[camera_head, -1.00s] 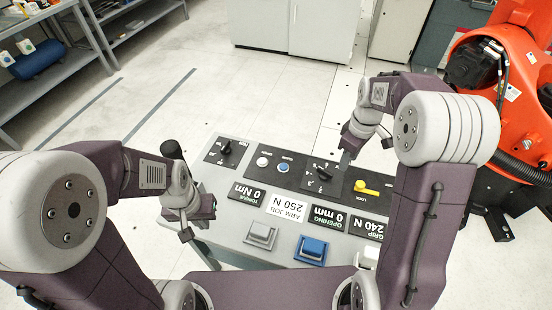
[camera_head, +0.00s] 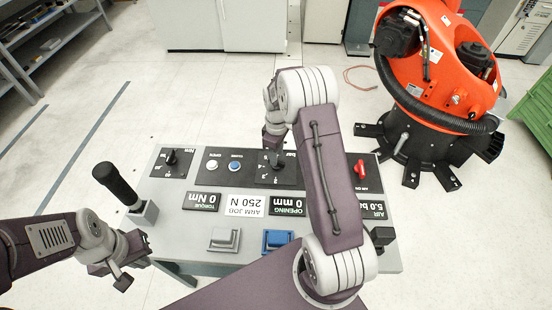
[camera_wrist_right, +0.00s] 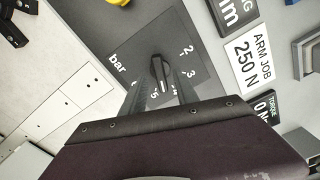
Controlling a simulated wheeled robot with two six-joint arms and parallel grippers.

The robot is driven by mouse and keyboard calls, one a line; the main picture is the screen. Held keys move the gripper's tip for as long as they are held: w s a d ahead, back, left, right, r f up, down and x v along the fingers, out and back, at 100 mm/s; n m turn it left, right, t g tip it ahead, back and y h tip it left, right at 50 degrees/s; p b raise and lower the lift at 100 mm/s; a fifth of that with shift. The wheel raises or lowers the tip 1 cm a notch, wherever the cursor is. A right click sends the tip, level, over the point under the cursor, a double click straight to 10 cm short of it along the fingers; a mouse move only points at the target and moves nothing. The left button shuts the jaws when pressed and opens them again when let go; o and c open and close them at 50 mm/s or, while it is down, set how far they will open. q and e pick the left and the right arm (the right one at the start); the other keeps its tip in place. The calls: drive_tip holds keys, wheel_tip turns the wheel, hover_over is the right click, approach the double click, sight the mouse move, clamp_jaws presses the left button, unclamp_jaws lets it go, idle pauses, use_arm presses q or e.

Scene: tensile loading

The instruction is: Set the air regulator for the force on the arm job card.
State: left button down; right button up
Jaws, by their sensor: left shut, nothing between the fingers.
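The air regulator is a black dial marked "bar" (camera_head: 276,176) with a dark knob (camera_wrist_right: 159,72). My right gripper (camera_wrist_right: 158,92) is at the knob, with one finger on each side. The gap looks open, but I cannot tell whether the fingers touch it. The arm job card (camera_head: 246,205) reads 250 N; it also shows in the right wrist view (camera_wrist_right: 250,58). The air display (camera_head: 372,207) reads 5.0 bar. My left gripper (camera_head: 122,281) is shut and empty, left of the console.
A red AIR ON lever (camera_head: 360,172) and a torque dial (camera_head: 170,158) are on the panel. Grey (camera_head: 224,238) and blue (camera_head: 276,240) rocker blocks sit in front. A black handle (camera_head: 118,184) stands at the left edge. An orange robot (camera_head: 440,60) stands behind right.

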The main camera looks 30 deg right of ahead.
drive_tip(key=shift+f, duration=1.15)
clamp_jaws()
drive_tip(key=shift+r+m+p, duration=0.15)
drive_tip(key=shift+m+p, duration=0.2)
drive_tip(key=shift+m, duration=0.45)
unclamp_jaws()
